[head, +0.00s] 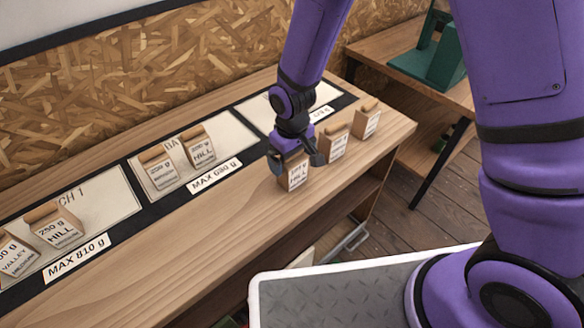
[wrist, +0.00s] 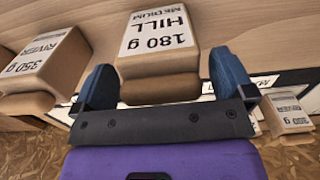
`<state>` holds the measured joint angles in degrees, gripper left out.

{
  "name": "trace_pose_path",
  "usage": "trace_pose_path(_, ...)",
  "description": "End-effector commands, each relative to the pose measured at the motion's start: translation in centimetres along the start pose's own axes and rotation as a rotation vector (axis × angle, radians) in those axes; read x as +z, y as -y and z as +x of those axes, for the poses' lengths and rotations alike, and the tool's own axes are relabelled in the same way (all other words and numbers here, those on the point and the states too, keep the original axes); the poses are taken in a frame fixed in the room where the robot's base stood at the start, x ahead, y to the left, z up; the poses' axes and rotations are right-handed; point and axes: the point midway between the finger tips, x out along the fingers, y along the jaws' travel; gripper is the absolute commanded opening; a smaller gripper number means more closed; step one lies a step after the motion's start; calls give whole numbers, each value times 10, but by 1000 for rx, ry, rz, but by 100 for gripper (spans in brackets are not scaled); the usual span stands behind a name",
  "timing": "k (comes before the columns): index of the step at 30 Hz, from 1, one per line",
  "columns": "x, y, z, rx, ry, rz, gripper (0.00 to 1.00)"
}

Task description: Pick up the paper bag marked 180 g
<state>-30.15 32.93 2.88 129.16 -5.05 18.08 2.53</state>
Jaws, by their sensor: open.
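The paper bag marked 180 g (wrist: 160,40) fills the top middle of the wrist view, its label reading HILL, 180 g and MEDIUM upside down. In the head view this bag (head: 295,180) stands upright on the wooden counter, near its front edge. My gripper (wrist: 164,80) is open, with one blue finger on each side of the bag. In the head view my gripper (head: 296,158) is over the bag's top and hides part of it. I cannot tell whether the fingers touch the bag.
A bag marked 350 g RIVER (wrist: 42,68) stands close beside, and another small bag (wrist: 288,114) is on the other side. In the head view two bags (head: 333,142) (head: 367,120) stand to the right. Bags in marked zones (head: 58,228) (head: 158,170) stand left. The counter front (head: 200,235) is clear.

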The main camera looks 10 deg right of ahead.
Motion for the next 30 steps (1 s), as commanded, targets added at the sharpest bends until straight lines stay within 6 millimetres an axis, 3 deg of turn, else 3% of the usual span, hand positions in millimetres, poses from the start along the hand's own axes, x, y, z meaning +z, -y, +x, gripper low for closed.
trace_pose_path(4,0,0,11,0,1,0,100)
trace_pose_path(11,0,0,12,0,-1,0,100)
trace_pose_path(12,0,0,12,0,-1,0,98)
trace_pose_path(19,0,0,12,0,-1,0,46)
trace_pose_path(30,0,0,9,0,-2,0,46)
